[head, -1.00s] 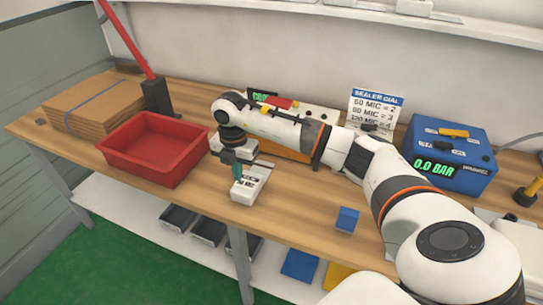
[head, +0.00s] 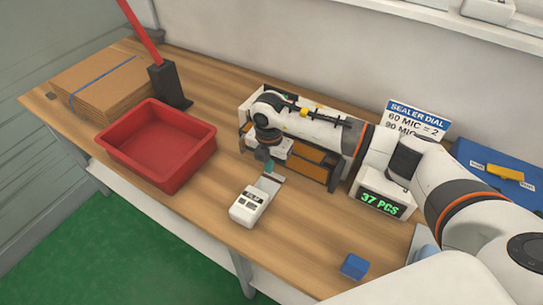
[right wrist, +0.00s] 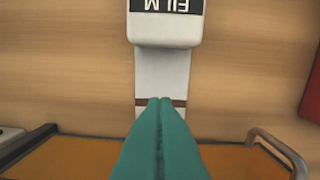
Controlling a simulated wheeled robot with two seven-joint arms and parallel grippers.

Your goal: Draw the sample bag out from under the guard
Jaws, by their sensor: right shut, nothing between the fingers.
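My right gripper (head: 268,167) points down with its teal fingers shut and empty, just behind the white film gauge (head: 246,208). In the right wrist view the shut fingertips (right wrist: 160,100) overlap the gauge's pale plate (right wrist: 162,78), which has a brown line across it; I cannot tell whether they touch. The gauge's FILM label (right wrist: 167,6) is upside down there. Behind the gripper stands the sealer (head: 310,163) with orange panels, partly hidden by my arm. A metal bar (right wrist: 283,148) crosses its orange edge in the wrist view; it may be the guard. I cannot make out the sample bag. My left gripper is out of view.
A red tray (head: 150,176) stands left of the gauge, with flat cardboard (head: 100,85) behind it. A counter display reading 37 PCS (head: 381,203) and a blue block (head: 354,266) are at the right. Bare wood lies around the gauge.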

